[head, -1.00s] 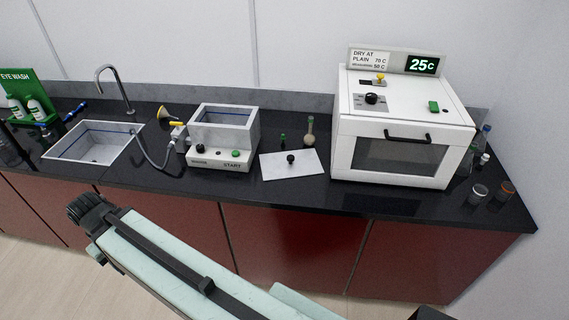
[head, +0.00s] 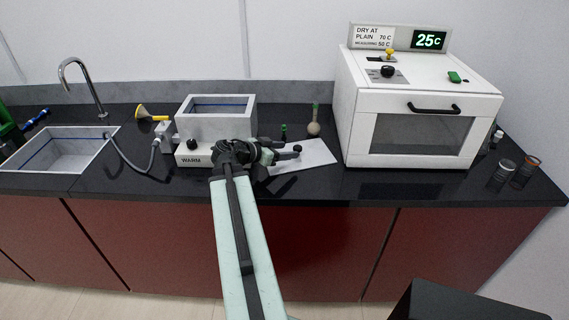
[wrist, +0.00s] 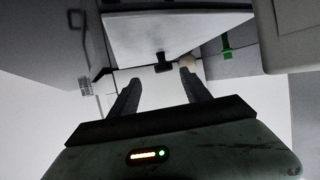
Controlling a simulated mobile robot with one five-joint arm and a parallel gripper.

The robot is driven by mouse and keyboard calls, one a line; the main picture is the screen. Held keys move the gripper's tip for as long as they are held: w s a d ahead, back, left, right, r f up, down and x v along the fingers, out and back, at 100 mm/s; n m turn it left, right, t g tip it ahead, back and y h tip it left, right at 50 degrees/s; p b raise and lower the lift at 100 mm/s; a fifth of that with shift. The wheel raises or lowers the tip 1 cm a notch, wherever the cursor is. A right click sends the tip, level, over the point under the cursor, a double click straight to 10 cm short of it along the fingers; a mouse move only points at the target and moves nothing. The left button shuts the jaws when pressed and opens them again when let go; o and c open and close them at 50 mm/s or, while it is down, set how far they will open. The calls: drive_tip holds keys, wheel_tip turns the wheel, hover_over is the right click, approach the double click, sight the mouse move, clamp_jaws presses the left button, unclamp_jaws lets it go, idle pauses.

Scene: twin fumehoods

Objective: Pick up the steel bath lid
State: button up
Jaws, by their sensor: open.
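The steel bath lid (head: 313,156) is a flat pale plate with a black knob (head: 297,149), lying on the dark counter between the bath and the oven. In the wrist view the lid (wrist: 180,32) fills the upper middle, with its knob (wrist: 163,62) just beyond and between my fingertips. My gripper (head: 272,152) is open and empty, at the lid's left side and pointing at the knob. The fingers also show apart in the wrist view (wrist: 159,78). My arm hides part of the lid's left edge and the front of the bath's base.
The open steel bath (head: 214,128) stands left of the lid, on a base reading WARM. A round flask (head: 313,128) and a small green-topped bottle (head: 284,132) stand behind the lid. The white oven (head: 415,125) is close on the right. A sink (head: 62,150) is far left.

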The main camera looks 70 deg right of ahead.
sight(294, 149)
drive_tip(key=shift+w+b+x, duration=0.2)
drive_tip(key=shift+b+x, duration=0.35)
drive_tip(key=shift+x, duration=0.7)
drive_tip(key=b+x, duration=0.1)
drive_tip(key=x, duration=0.1)
drive_tip(key=b+x, duration=0.1)
drive_tip(key=x, duration=0.2)
drive_tip(key=shift+w+f, duration=0.2)
drive_tip(key=shift+r, duration=0.1)
clamp_jaws()
